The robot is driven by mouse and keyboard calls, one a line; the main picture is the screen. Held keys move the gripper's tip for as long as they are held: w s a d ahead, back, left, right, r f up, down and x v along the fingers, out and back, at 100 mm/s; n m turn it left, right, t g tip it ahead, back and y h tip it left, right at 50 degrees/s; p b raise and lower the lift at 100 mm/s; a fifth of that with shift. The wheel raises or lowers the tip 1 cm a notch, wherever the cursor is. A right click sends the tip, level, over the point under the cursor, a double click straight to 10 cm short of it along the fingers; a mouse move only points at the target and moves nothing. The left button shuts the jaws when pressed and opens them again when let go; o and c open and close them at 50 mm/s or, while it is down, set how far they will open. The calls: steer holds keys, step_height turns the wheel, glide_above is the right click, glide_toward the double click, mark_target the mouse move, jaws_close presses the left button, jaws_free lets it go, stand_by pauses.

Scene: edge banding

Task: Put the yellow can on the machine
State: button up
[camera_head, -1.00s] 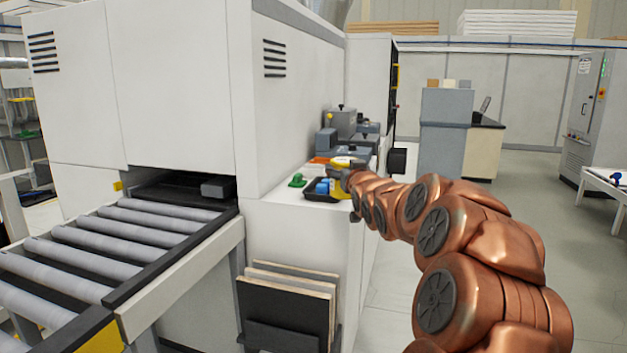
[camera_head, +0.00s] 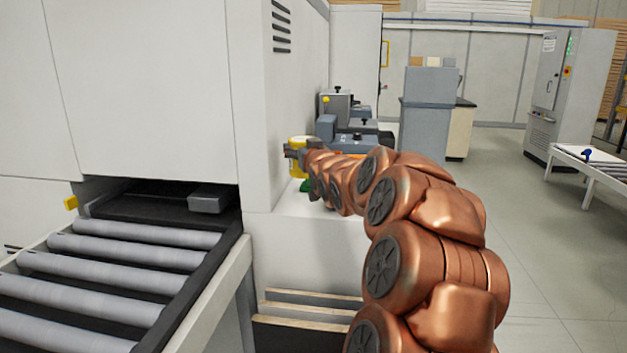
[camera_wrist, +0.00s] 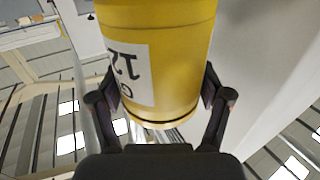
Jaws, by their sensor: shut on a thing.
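The yellow can (camera_head: 298,170) is at the tip of my arm in the head view, partly covered by my gripper (camera_head: 293,152). In the wrist view the yellow can (camera_wrist: 180,60) fills the top middle, with a white label showing dark, upside-down print. The dark fingers of my gripper (camera_wrist: 160,92) stand on both sides of it and are shut on it. The large white machine (camera_head: 150,90) stands at the left and centre, with a roller bed in front. The can shows over the white ledge beside the machine's wall; I cannot tell whether it touches the ledge.
Grey and blue units (camera_head: 347,115) stand on the ledge behind my arm. A green item (camera_head: 307,186) is just under my gripper. Grey rollers (camera_head: 120,260) fill the lower left. Panels (camera_head: 305,310) lean below the ledge. The floor at right is open.

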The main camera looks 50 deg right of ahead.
step_height(320, 180, down, 9)
steer(key=shift+s+d+f, duration=0.1)
steer(key=shift+s, duration=0.05)
stand_by(0.4)
steer(key=o, duration=1.5)
steer(key=shift+f, duration=0.1)
steer(key=v, duration=1.2)
steer(key=shift+b, duration=0.45)
